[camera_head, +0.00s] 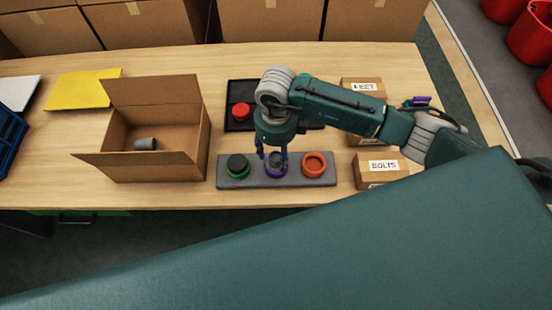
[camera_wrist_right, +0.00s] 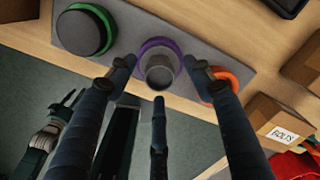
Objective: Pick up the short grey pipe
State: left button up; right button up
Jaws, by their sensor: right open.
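A short grey pipe (camera_wrist_right: 160,72) stands in the purple ring (camera_wrist_right: 150,48) at the middle of a grey base plate (camera_head: 225,178). In the head view my gripper partly hides the purple ring (camera_head: 270,171). My right gripper (camera_head: 273,155) points down over that ring. In the right wrist view its fingers (camera_wrist_right: 160,78) are open and spread around the pipe, with no clear grip on it. Another grey pipe piece (camera_head: 145,144) lies inside the open cardboard box (camera_head: 160,168). My left gripper is not in view.
A dark green-rimmed disc (camera_head: 237,166) and an orange ring (camera_head: 315,165) sit on either side on the plate. A black tray (camera_head: 233,122) with a red part (camera_head: 241,112) lies behind. Labelled boxes, one marked BOLTS (camera_head: 381,168), stand at the right. A yellow sheet (camera_head: 82,88) lies left.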

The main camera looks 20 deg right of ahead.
aim_at(276, 156)
jog(key=shift+s+f, duration=0.1)
jog(key=shift+f, duration=0.95)
jog(key=c, duration=1.3)
jog(key=shift+o, duration=0.2)
jog(key=shift+r, duration=0.45)
pick_arm(q)
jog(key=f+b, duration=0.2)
jog(key=b, duration=0.1)
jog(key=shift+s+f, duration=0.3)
pick_arm(e)
notch_tip(276, 156, up, 20)
jog(key=shift+f, duration=0.2)
pick_arm(q)
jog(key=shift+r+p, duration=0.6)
jog(key=shift+p, duration=0.05)
pick_arm(e)
jog(key=shift+r, duration=0.95)
